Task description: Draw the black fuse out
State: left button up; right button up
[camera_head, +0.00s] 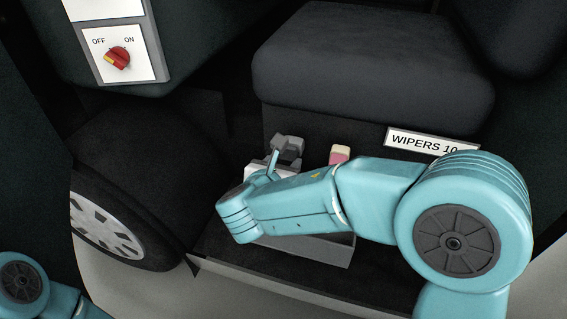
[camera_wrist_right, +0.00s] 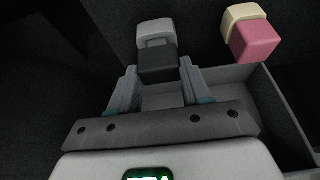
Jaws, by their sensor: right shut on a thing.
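The black fuse (camera_wrist_right: 158,64), a dark block with a light grey end, is between the two fingers of my right gripper (camera_wrist_right: 158,80) in the right wrist view. The jaws are shut on it. In the head view the fuse (camera_head: 289,144) shows above the grey box, beside my right gripper (camera_head: 273,163), whose wrist partly covers the area. Whether its lower end is still seated is hidden. My left gripper is out of view; only part of my left arm shows at the lower left.
A pink fuse with a cream end (camera_head: 340,153) stands to the right; it also shows in the wrist view (camera_wrist_right: 252,38). The grey box (camera_head: 338,251) has raised walls. A "WIPERS 10" label (camera_head: 423,142), a dark seat-like block (camera_head: 372,60), a red OFF/ON switch (camera_head: 118,58) and a wheel (camera_head: 108,226) surround it.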

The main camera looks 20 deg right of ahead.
grip_shut()
jog(key=shift+s+a, duration=0.6)
jog(key=shift+s, duration=0.25)
jog(key=shift+s+a, duration=0.55)
jog(key=shift+s, duration=0.3)
